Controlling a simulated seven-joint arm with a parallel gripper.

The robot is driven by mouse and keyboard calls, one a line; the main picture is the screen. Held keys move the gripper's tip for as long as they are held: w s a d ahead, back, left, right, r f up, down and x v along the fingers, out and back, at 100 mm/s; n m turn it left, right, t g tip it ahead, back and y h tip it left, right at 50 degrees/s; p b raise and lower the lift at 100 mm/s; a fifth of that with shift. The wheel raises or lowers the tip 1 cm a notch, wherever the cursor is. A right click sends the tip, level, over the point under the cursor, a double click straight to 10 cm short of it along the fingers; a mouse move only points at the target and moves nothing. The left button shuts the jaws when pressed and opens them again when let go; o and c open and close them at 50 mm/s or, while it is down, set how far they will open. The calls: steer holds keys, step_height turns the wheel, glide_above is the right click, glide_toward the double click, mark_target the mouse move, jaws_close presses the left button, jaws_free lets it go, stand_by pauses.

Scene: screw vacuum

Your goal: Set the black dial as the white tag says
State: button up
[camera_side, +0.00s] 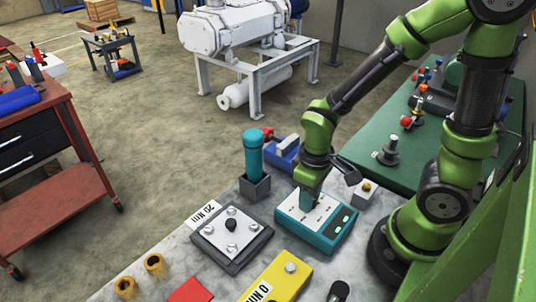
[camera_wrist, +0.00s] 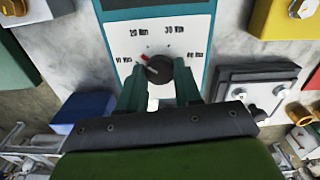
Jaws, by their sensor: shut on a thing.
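The black dial (camera_wrist: 158,70) sits on the white face of a teal box (camera_wrist: 208,25). The box also shows in the side view (camera_side: 318,229), where my gripper hides the dial. Its red-and-white pointer aims up-left, between the "10 Nm" and "20 Nm" labels; "30 Nm" and "40 Nm" follow to the right. My gripper (camera_side: 309,200) points down onto the box, its two teal fingers (camera_wrist: 158,88) closed around the dial's sides. A white tag (camera_side: 205,215) reading "20 Nm" lies beside a dark plate with bolts (camera_side: 232,237).
A teal-topped tool (camera_side: 253,152) stands in a grey holder behind the plate.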

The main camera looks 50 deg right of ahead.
steer(key=m, duration=0.4)
steer(key=shift+m, duration=0.4)
stand_by(0.4)
steer(key=o, duration=1)
steer(key=shift+o, duration=0.2)
steer(key=shift+r, duration=0.15)
step_height(320, 180, up, 17)
steer(key=shift+f, duration=0.2)
